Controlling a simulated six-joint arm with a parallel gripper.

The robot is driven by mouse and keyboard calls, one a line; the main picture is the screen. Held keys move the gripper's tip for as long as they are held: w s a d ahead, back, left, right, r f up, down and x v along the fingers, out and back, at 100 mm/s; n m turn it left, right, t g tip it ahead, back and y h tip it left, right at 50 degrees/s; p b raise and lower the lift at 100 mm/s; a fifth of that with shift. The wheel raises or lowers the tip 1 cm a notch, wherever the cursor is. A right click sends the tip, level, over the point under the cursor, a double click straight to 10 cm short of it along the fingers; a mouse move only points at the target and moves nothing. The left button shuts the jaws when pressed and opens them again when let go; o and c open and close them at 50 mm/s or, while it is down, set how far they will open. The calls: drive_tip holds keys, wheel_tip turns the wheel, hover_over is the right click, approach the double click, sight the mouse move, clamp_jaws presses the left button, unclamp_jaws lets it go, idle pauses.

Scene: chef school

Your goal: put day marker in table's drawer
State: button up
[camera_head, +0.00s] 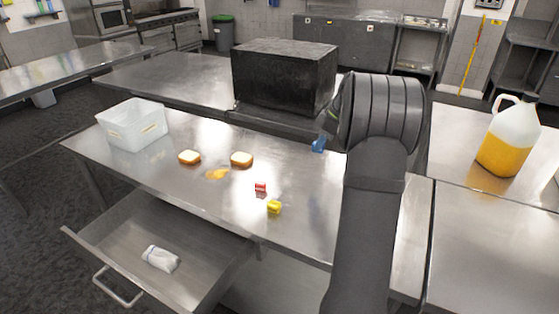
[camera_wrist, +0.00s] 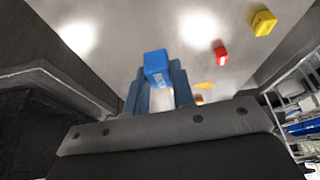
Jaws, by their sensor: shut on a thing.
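A small blue block with a pale printed face (camera_wrist: 156,66), which looks like a day marker, sits between the fingers of my gripper (camera_wrist: 158,88) in the wrist view. The gripper is shut on it. In the head view my gripper (camera_head: 319,144) shows as a small blue shape over the back right of the steel table (camera_head: 170,190); block and fingers are hard to tell apart there. The table's drawer (camera_head: 120,236) is pulled open at the lower left, with a crumpled white item (camera_head: 161,259) inside.
A red block (camera_head: 260,188) and a yellow block (camera_head: 274,207) lie near the table's front right. A large dark box (camera_head: 284,77) stands behind.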

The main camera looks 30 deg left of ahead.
drive_tip(key=shift+d+r, duration=0.15)
drive_tip(key=shift+d, duration=0.1)
drive_tip(key=shift+m, duration=0.3)
drive_tip(key=s+a+f, duration=0.1)
drive_tip(key=s+a, duration=0.3)
drive_tip(key=s, duration=0.1)
drive_tip(key=s+a+f, duration=0.2)
drive_tip(key=s+a, duration=0.3)
drive_tip(key=s, duration=0.1)
drive_tip(key=s+a+f, duration=0.2)
drive_tip(key=s+a, duration=0.3)
drive_tip(key=shift+s, duration=0.4)
drive_tip(key=s+a+f, duration=0.1)
drive_tip(key=s, duration=0.2)
drive_tip(key=s+a+f, duration=0.1)
drive_tip(key=s, duration=0.3)
drive_tip(key=s+a+f, duration=0.1)
drive_tip(key=s, duration=0.3)
drive_tip(key=shift+a, duration=0.2)
hover_over(212, 271)
drive_tip(key=d, duration=0.2)
wheel_tip(212, 271, down, 2)
drive_tip(key=shift+m, duration=0.3)
drive_tip(key=f, duration=1.8)
drive_tip(key=shift+a+f, duration=0.15)
drive_tip(key=shift+a, duration=0.05)
